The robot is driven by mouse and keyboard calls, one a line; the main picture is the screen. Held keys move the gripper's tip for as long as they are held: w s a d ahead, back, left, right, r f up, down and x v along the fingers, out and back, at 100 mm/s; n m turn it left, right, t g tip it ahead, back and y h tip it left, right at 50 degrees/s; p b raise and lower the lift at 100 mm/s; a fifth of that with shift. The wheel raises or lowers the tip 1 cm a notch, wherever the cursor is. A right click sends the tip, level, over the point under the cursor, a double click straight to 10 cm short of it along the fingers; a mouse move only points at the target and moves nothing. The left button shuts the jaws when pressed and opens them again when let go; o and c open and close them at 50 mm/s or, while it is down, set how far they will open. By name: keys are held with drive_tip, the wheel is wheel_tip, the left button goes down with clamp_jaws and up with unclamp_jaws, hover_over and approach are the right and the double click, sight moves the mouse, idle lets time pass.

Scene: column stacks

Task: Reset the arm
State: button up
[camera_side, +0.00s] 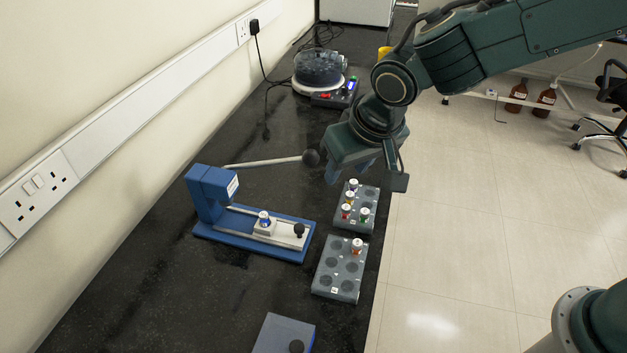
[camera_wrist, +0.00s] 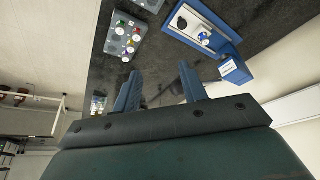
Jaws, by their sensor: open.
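My gripper (camera_wrist: 160,92) is open, with its two blue fingers apart and nothing between them in the wrist view. In the side view my gripper (camera_side: 362,172) hangs above the bench, over the back edge of the far grey vial rack (camera_side: 372,196). The side view shows its fingers only partly. That rack holds several capped vials. It also shows in the wrist view (camera_wrist: 113,47).
A blue press (camera_side: 211,195) with a long lever stands on the black bench, a blue-capped vial (camera_side: 264,219) in its slide. A near rack (camera_side: 327,281) holds one vial. A grey-blue block (camera_side: 273,333) and a round device (camera_side: 319,68) flank them. Bare bench lies left.

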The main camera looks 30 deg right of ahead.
drive_tip(key=s+d+r, duration=0.6)
drive_tip(key=s+d, duration=0.1)
drive_tip(key=d, duration=0.3)
drive_tip(key=s+d+r, duration=0.5)
drive_tip(key=s+d, duration=0.2)
drive_tip(key=d, duration=0.2)
drive_tip(key=s+d+t, duration=0.1)
drive_tip(key=s+d, duration=0.2)
drive_tip(key=s, duration=0.5)
drive_tip(key=shift+s+d+f, duration=0.2)
drive_tip(key=shift+d+f, duration=0.05)
drive_tip(key=shift+d, duration=0.15)
